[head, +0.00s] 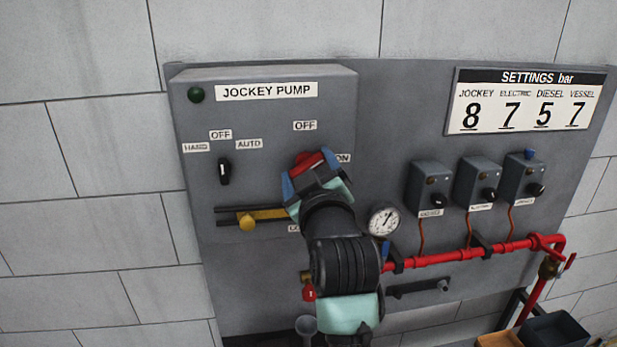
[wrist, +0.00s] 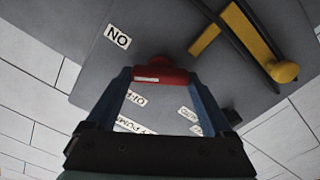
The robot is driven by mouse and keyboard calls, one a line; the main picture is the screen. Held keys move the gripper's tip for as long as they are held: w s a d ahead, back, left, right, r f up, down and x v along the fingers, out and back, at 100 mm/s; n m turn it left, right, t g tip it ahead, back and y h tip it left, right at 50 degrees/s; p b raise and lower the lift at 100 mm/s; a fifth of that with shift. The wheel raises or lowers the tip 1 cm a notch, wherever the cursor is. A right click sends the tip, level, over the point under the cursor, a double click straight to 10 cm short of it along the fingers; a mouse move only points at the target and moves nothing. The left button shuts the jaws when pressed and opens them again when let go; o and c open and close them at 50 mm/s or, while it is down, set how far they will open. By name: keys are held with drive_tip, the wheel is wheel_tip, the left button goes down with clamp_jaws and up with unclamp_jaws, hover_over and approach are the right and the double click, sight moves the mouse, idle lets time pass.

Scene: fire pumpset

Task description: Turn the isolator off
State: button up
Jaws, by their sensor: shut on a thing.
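The isolator's red handle (head: 306,160) is on the lower right of the grey jockey pump panel (head: 275,75). The OFF label (head: 305,126) is above it and the ON label (head: 343,158) to its right. My gripper (head: 308,172) is at the handle, its blue fingers on either side. In the wrist view the red handle (wrist: 160,73) sits between the two fingertips (wrist: 158,77), and my gripper is shut on it. The OFF label (wrist: 135,98) shows between the fingers and the ON label (wrist: 118,36) beyond them. My gripper hides the isolator's base and the handle's exact angle.
A yellow sliding bar with a knob (head: 247,222) lies left of my gripper. A black selector (head: 224,171) is above it. A gauge (head: 384,221), red pipe (head: 440,258) and several switch boxes (head: 430,187) stand to the right. A green lamp (head: 195,94) is upper left.

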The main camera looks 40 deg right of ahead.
drive_tip(key=n+b, duration=0.2)
drive_tip(key=n, duration=0.3)
drive_tip(key=n+b, duration=0.3)
drive_tip(key=n, duration=0.3)
drive_tip(key=shift+a+f, duration=0.1)
drive_tip(key=shift+f, duration=0.1)
drive_tip(key=shift+n, duration=0.4)
drive_tip(key=o, duration=1.1)
drive_tip(key=shift+s, duration=0.1)
drive_tip(key=b+v, duration=0.4)
drive_tip(key=v, duration=0.8)
drive_tip(key=shift+s+a, duration=0.2)
drive_tip(key=shift+s, duration=0.15)
